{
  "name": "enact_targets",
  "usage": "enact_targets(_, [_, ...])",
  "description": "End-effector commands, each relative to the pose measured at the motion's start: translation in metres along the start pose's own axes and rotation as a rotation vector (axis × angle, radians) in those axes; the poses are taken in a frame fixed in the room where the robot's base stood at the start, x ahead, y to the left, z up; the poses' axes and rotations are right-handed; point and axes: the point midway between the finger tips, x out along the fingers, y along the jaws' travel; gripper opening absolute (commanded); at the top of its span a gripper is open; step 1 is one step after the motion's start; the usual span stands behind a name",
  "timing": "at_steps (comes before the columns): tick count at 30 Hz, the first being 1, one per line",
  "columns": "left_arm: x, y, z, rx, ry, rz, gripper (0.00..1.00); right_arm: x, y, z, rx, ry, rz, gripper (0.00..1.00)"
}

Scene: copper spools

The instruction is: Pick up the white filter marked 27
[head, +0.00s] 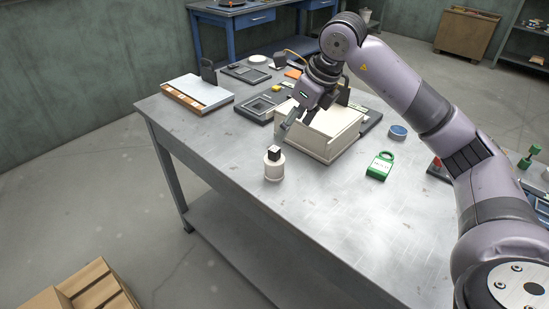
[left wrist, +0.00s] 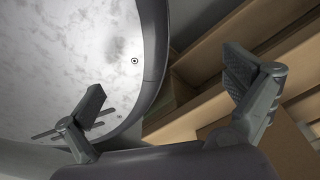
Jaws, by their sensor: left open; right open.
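A white cylinder (head: 274,169) with a black block on top stands upright on the metal table (head: 330,220) near its front left edge. I cannot read a 27 on it or on anything else, so I cannot tell if it is the filter. A flat white round piece (head: 257,59) lies at the table's back. My right gripper (head: 294,122) is open, pointing down over the near left side of a cream box (head: 337,147), above and behind the cylinder and apart from it. My left gripper (left wrist: 166,95) is open and empty in the left wrist view, away from the table objects.
A white-topped tray (head: 197,94) sits at the table's back left. A green tag-like piece (head: 380,166) and a blue round piece (head: 398,132) lie right of the box. The table's front is clear. Cardboard boxes (head: 90,288) stand on the floor, lower left.

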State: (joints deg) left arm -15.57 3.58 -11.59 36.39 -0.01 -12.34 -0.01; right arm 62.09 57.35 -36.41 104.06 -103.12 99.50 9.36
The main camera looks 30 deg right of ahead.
Motion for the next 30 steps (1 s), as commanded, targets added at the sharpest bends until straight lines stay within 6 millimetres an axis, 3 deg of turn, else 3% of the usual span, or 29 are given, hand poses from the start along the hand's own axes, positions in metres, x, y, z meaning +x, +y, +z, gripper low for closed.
enact_targets(3, [-0.005,-0.009,0.039,0.006,-0.059,-0.011,1.00,0.028,0.002,-0.001,-0.001,0.006,0.006,0.70])
enact_targets(8, [-0.011,-0.015,0.064,0.009,-0.096,-0.017,1.00,0.063,0.003,-0.001,-0.001,0.005,0.007,0.70])
enact_targets(13, [-0.012,-0.015,0.049,0.007,-0.073,-0.017,1.00,0.092,0.003,0.000,-0.001,0.002,0.006,0.70])
enact_targets(19, [-0.011,-0.009,0.018,0.002,-0.027,-0.010,1.00,0.106,0.003,0.000,-0.001,0.001,0.004,0.70])
enact_targets(23, [-0.016,-0.004,0.017,0.000,-0.027,-0.005,1.00,0.120,0.008,0.001,-0.002,0.003,0.008,0.70])
enact_targets(30, [-0.023,-0.005,0.033,0.001,-0.052,-0.006,1.00,0.152,0.010,0.001,0.000,0.001,0.006,0.70])
